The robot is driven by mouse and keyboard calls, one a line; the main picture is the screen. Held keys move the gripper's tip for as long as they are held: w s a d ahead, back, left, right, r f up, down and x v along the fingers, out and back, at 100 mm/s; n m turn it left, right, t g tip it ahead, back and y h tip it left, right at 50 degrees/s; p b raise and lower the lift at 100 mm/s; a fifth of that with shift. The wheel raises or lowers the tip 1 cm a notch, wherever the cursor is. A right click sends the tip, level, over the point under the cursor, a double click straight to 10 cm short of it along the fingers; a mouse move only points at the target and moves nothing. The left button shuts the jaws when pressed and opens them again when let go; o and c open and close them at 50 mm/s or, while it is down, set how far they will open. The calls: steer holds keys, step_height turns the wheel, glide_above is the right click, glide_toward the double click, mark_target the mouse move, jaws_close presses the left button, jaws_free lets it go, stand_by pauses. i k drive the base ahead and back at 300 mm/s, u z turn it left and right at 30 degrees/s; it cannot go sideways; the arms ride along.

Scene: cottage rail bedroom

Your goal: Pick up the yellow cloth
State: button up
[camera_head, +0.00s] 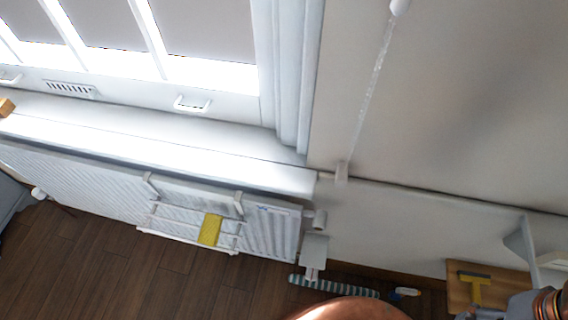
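The yellow cloth (210,230) hangs over the bars of a white drying rack (187,240). The rack is hooked onto the front of the white radiator (100,190) under the window. The cloth looks like a narrow flat strip, with nothing touching it but the rack. My gripper does not show clearly in this view, so its place relative to the cloth cannot be told.
The window sill (150,143) runs above the radiator. A striped roll (335,287) lies on the dark wooden floor (150,280) by the wall. Floor in front of the radiator looks clear.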

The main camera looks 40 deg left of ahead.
mark_target(208, 233)
steer(key=u, duration=3.2)
steer(key=k, duration=1.1)
steer(key=u, duration=1.65)
steer(key=i, duration=1.15)
steer(key=z, duration=0.9)
